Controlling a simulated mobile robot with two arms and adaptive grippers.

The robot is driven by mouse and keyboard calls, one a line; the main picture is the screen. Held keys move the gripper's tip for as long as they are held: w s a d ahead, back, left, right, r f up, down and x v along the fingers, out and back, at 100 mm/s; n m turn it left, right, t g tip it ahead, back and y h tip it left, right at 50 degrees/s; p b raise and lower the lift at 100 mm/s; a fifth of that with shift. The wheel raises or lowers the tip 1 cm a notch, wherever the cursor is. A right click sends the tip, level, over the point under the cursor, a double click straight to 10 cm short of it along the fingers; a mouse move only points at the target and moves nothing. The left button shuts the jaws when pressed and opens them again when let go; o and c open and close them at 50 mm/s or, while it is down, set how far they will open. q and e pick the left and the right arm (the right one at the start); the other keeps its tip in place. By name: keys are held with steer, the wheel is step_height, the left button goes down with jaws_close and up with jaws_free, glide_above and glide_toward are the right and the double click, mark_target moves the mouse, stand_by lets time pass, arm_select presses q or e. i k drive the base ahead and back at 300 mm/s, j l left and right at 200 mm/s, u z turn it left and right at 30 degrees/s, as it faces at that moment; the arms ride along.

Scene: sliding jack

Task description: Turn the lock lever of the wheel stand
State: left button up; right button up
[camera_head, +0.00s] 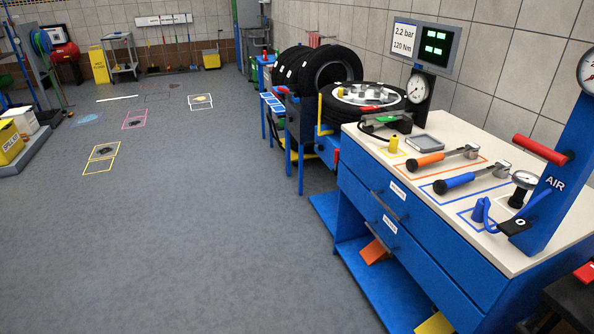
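A wheel with a silver rim (352,94) lies flat at the back left end of the blue workbench, apparently on the wheel stand. The stand itself is mostly hidden by the tyre (388,103). A small red bar (370,108) lies at the wheel's front edge, and a green piece (385,119) shows on the dark device just in front of it. A yellow upright bar (320,115) stands at the wheel's left. I cannot tell which of these is the lock lever. Neither of my grippers is in view.
The blue workbench (440,240) fills the right, with orange-handled (430,160) and blue-handled (455,184) tools on its light top. A blue air post (555,185) stands at its right end. Black tyres (330,66) stand behind. The grey floor (170,240) at left is open.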

mark_target(337, 151)
steer(key=i+j+z, duration=0.15)
steer(key=i, duration=0.15)
steer(key=i+j+z, duration=0.2)
steer(key=i, duration=0.15)
steer(key=i+j, duration=0.15)
steer(key=i, duration=0.25)
steer(key=i+j+u, duration=0.1)
steer(key=i, duration=0.3)
